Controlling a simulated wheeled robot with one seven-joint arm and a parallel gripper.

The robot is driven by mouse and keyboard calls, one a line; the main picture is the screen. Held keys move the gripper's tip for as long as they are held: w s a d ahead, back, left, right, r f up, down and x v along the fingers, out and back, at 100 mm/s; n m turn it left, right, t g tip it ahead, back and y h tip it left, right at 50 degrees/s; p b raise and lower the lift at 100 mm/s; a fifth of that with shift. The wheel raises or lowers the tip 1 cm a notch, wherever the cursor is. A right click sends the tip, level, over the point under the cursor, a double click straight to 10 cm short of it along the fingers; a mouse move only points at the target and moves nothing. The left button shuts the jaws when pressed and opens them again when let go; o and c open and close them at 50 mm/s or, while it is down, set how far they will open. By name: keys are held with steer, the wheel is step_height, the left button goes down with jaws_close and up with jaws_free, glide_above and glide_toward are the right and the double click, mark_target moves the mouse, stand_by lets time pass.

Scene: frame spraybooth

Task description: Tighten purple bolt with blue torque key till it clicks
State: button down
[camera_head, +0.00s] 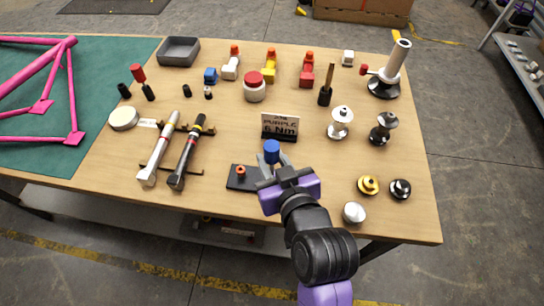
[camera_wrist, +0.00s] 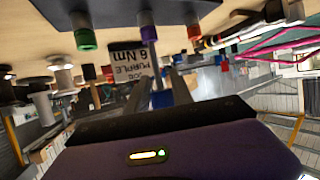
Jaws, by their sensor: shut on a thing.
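My gripper (camera_head: 273,169) is over the front of the wooden table and shut on the blue torque key, whose blue head (camera_head: 271,151) stands up between the fingers. In the wrist view, which is upside down, a blue part of the key (camera_wrist: 160,99) and a pale shaft show between the fingers. The purple bolt (camera_wrist: 147,32) shows there in line with the key, between a green bolt (camera_wrist: 85,39) and a red one (camera_wrist: 193,30). I cannot tell if the key touches it. In the head view my gripper hides the purple bolt.
The dark bolt plate (camera_head: 238,184) lies partly under my gripper. A "PURPLE 6 Nm" sign (camera_head: 280,127) stands just behind. White (camera_head: 158,150) and black (camera_head: 187,152) tools lie left on a rack. Metal knobs and a yellow cap (camera_head: 368,185) stand right. The pink frame (camera_head: 72,95) is far left.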

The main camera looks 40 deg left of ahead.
mark_target(274, 152)
steer(key=shift+r, duration=0.15)
steer(key=shift+r+p, duration=2.2)
steer(key=shift+r, duration=0.2)
